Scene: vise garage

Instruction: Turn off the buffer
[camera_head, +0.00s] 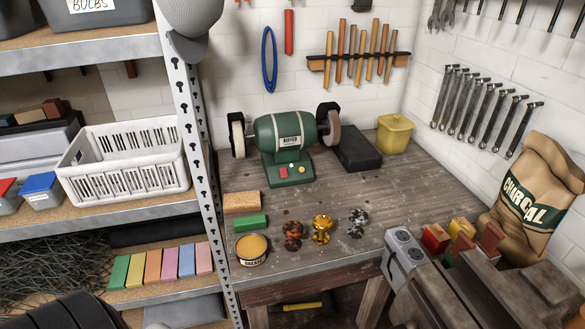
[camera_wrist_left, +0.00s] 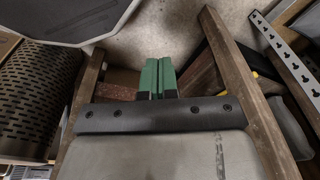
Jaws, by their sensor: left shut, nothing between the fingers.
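The buffer (camera_head: 286,137) is a green bench machine with a white wheel on its left and a brown wheel on its right. It stands at the back of the workbench, in the middle of the head view. Its base has a red button (camera_head: 283,172) on the left, a yellow one (camera_head: 302,170) on the right and a small light one between them. Whether its wheels spin cannot be told. My left gripper (camera_wrist_left: 158,78) shows only in the left wrist view, with its green fingers shut and empty. The buffer is not in that view. My right gripper is not in view.
On the workbench (camera_head: 330,215), an orange-topped tin (camera_head: 251,249), a green block (camera_head: 250,223) and several small knobbly pieces lie in front of the buffer. A black block (camera_head: 358,149) and yellow container (camera_head: 395,133) stand right of it. A shelf post (camera_head: 200,150) rises at left.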

